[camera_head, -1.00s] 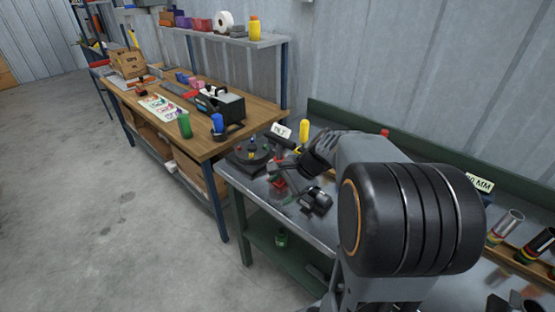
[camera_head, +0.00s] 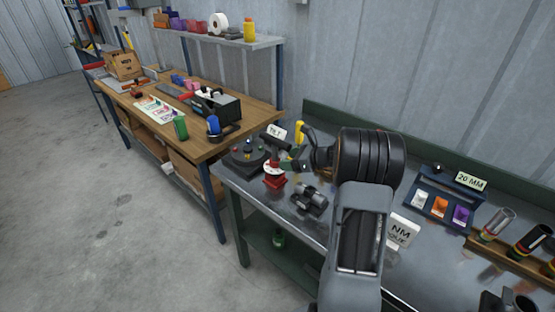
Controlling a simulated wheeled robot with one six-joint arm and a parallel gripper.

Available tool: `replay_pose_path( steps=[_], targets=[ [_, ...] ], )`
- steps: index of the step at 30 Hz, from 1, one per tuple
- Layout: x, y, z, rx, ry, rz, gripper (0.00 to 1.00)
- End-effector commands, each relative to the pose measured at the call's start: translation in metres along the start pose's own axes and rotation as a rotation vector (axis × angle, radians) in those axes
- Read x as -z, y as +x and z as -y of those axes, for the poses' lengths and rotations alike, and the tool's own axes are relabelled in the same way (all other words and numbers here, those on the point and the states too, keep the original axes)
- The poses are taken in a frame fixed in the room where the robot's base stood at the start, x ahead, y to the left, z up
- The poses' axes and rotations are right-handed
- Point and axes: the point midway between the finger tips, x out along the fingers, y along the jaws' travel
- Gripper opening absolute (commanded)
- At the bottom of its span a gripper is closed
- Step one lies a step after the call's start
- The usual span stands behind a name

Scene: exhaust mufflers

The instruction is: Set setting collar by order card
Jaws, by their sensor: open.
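My gripper (camera_head: 300,160) is at the left end of my arm, over the back of the metal bench (camera_head: 330,225). It is small and partly hidden by my wrist, but it is open. A yellow-handled item (camera_head: 299,132) stands right behind it. A red fixture (camera_head: 273,175) with a pale round top stands to the left of and below the gripper. I cannot tell which piece is the setting collar. Cards stand on the bench: one reads "NM" (camera_head: 402,230), one "20 MM" (camera_head: 472,180), and one at the back left seems to read "TILT" (camera_head: 277,131).
A dark round turntable (camera_head: 248,155) with small coloured pegs is at the bench's left end. A dark grey clamp-like part (camera_head: 309,199) lies near the front edge. A blue tray (camera_head: 431,197) holds white, orange and purple pieces. Banded tubes (camera_head: 497,224) stand in a wooden rack at right.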

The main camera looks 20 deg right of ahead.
Motion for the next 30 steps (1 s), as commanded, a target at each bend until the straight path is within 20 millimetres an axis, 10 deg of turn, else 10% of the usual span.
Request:
replay_pose_path(
  steps=[10,24,30],
  targets=[
    [0.0,0.045,0.0,-0.002,-0.001,-0.001,0.69],
    [0.0,0.053,0.0,-0.001,-0.002,0.0,0.69],
    [0.0,0.053,0.0,-0.001,-0.002,0.0,0.5]
  ],
)
